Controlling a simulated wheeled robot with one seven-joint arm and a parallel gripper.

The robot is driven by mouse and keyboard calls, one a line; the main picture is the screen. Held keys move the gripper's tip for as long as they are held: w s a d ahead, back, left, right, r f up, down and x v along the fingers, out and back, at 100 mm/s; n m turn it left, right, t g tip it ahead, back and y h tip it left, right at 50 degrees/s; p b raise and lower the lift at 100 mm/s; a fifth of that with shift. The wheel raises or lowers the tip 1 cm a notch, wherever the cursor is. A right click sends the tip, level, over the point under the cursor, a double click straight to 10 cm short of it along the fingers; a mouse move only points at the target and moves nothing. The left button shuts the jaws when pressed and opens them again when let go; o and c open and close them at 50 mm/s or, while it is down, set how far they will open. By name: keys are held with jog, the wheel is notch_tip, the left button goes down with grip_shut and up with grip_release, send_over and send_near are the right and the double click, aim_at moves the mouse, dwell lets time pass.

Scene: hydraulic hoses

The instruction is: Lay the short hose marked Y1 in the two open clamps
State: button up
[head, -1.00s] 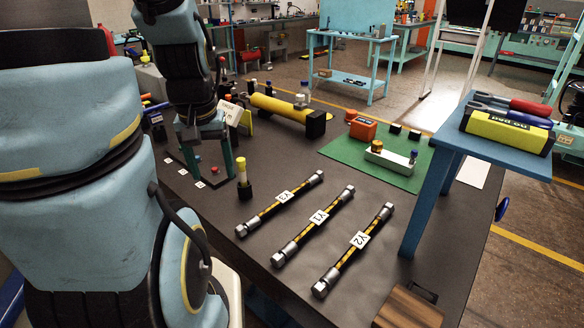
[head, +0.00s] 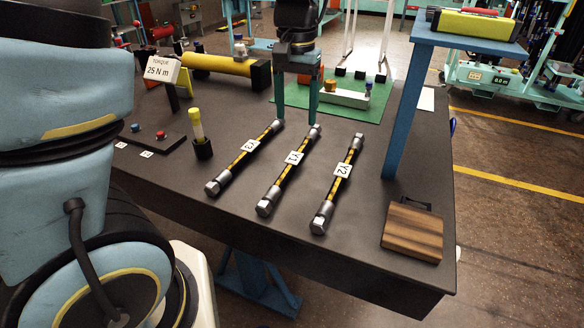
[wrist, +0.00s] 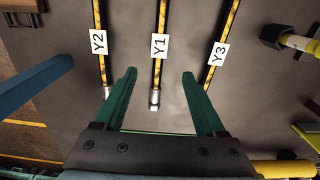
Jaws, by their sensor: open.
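Hose Y1 (head: 294,158), black and yellow with metal ends and a white tag, lies on the dark table between hose Y3 (head: 249,146) and hose Y2 (head: 343,170). My gripper (head: 297,119) points down, open and empty, at the far ends of Y3 and Y1. In the wrist view, my gripper (wrist: 160,75) has its fingers apart, with the metal end of Y1 (wrist: 160,46) between them in the picture. Contact cannot be told. Small black blocks (head: 360,75) stand at the green mat; I cannot tell whether they are the open clamps.
A blue raised shelf (head: 465,42) stands on a leg right of Y2. A wooden block (head: 412,232) lies near the right front corner. A yellow-topped post (head: 198,130) stands left of Y3. A yellow cylinder (head: 218,65) and a green mat (head: 295,92) lie behind.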

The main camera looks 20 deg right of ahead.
aim_at(296, 154)
notch_tip(296, 154, down, 10)
jog(key=shift+s+f+p, duration=0.1)
jog(key=shift+f+p, duration=0.05)
jog(key=shift+p, duration=0.7)
grip_shut()
dwell(0.4)
